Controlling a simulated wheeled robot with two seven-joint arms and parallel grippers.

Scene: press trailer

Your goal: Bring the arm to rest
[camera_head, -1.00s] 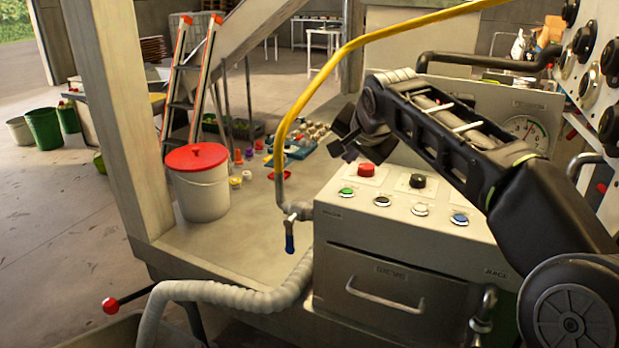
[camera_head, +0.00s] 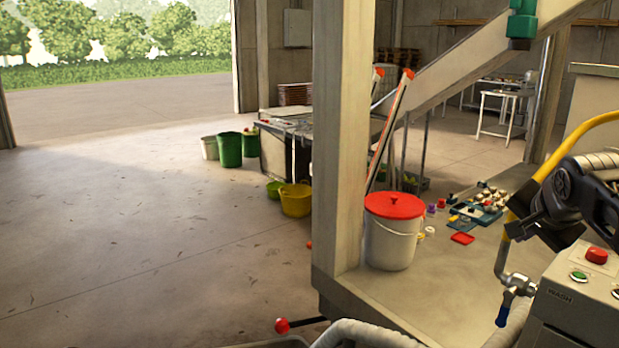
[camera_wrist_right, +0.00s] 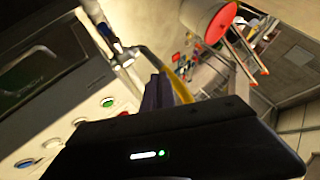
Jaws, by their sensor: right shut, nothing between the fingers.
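My right arm comes in at the right edge of the head view, above the press's control panel. Its right gripper (camera_head: 522,228) is shut and empty, beside the yellow hose (camera_head: 502,258). The dark fingers of the right gripper (camera_wrist_right: 157,92) also show in the right wrist view, with the yellow hose (camera_wrist_right: 178,84) behind them. The panel (camera_head: 585,290) carries a red button (camera_head: 597,255) and a green button (camera_head: 579,275). Most of the panel is out of the head view. My left gripper is not in view.
A white bucket with a red lid (camera_head: 391,240) stands on the platform beside a thick post (camera_head: 340,150). A red-knobbed lever (camera_head: 282,325) sticks out at the platform's front. Green and yellow tubs (camera_head: 295,201) stand behind. The floor at left is clear.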

